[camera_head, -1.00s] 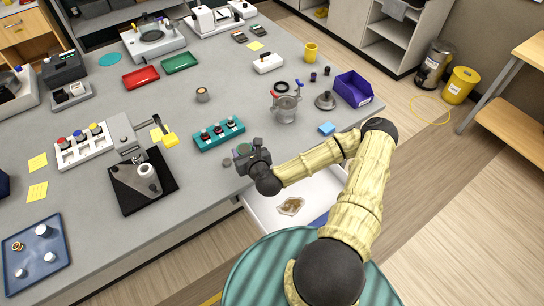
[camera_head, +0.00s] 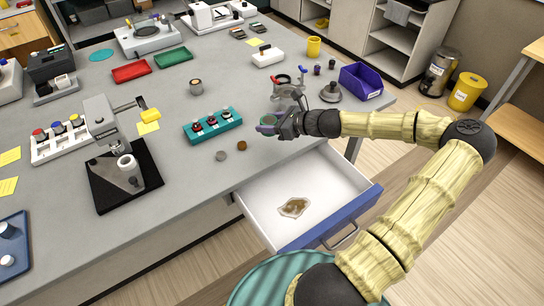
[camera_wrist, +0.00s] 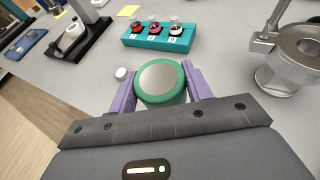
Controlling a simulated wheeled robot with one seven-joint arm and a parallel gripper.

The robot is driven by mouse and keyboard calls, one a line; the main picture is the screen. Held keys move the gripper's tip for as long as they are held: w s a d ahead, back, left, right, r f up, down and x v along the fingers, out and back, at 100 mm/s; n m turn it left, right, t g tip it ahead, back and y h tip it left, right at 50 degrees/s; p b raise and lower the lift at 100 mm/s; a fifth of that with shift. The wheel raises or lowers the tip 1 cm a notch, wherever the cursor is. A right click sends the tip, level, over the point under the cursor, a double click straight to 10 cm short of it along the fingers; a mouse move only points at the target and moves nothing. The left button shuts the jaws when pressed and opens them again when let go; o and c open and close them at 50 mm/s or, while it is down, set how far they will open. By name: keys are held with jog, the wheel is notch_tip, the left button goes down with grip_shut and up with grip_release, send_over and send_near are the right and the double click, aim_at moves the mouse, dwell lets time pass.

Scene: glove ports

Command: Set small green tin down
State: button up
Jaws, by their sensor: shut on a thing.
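The small green tin (camera_wrist: 161,80) shows in the wrist view as a round tin with a green rim and a pale grey top. My gripper (camera_wrist: 160,88) is shut on it, with one purple finger on each side. In the head view the tin (camera_head: 268,119) is partly hidden by my gripper (camera_head: 267,127), near the bench's front edge, left of the metal pot. The tin's underside is hidden, so I cannot tell whether it touches the grey bench top (camera_head: 180,176).
A teal rack (camera_head: 213,127) with several knobbed pieces stands beyond the tin. A grey disc (camera_head: 221,156) and a brown disc (camera_head: 242,146) lie nearby. The metal pot (camera_wrist: 287,63) stands close on the right. An open white drawer (camera_head: 335,190) juts out below the bench edge.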

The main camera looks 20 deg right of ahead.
jog(key=shift+s+d+r+n+g+y+b, duration=0.15)
jog(key=shift+r+n+b, duration=0.1)
jog(key=shift+r, duration=0.3)
jog(key=shift+s+d+r+n+g+y+b, duration=0.15)
jog(key=shift+r+b, duration=0.05)
jog(key=shift+r, duration=0.3)
send_over(272, 148)
jog(key=shift+f, duration=2.95)
jog(key=shift+f+p, duration=0.35)
jog(key=shift+f, duration=1.75)
jog(key=o, duration=1)
jog(key=shift+s, duration=0.1)
